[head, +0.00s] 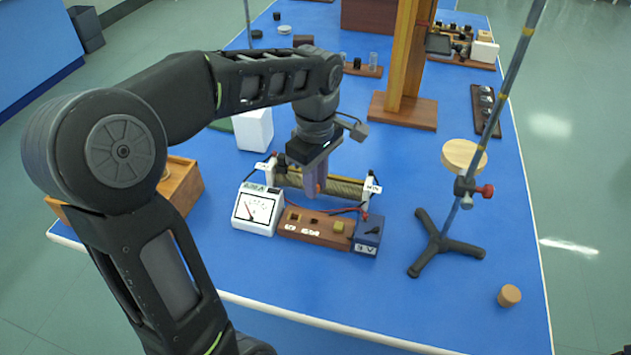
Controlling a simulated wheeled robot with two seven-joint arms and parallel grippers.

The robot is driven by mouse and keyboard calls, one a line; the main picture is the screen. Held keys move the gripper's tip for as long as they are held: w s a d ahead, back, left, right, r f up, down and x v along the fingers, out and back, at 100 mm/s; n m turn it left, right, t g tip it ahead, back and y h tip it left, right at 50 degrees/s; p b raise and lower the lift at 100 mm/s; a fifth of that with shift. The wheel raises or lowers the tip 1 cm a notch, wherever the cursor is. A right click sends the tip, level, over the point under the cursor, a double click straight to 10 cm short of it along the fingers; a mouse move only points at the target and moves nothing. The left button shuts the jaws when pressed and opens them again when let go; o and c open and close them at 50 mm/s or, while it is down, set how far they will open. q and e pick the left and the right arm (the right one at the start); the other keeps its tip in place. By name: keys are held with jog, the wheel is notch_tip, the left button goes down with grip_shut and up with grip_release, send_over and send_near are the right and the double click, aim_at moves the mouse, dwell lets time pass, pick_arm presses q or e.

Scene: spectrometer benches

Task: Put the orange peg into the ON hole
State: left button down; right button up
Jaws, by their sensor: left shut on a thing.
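My left gripper (313,190) points down over the middle of the bench and is shut on the orange peg (318,187). Only a small strip of the peg shows between the fingers. Below and just in front of it lies the brown wooden board (325,237) with dark square holes and white labels. The labels are too small to read surely, so I cannot tell which hole is marked ON. A yellowish block (338,227) sits at the board's right part. The peg appears above the board, apart from the holes. My right gripper is out of view.
A white meter (257,208) stands left of the board, and a blue 3 V box (367,236) stands right of it. A wire-wound coil (346,189) lies behind. A tripod stand (440,245) and a cork (509,295) are farther right. The front blue tabletop is clear.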

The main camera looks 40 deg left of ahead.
pick_arm(q)
jog(key=shift+r, duration=0.1)
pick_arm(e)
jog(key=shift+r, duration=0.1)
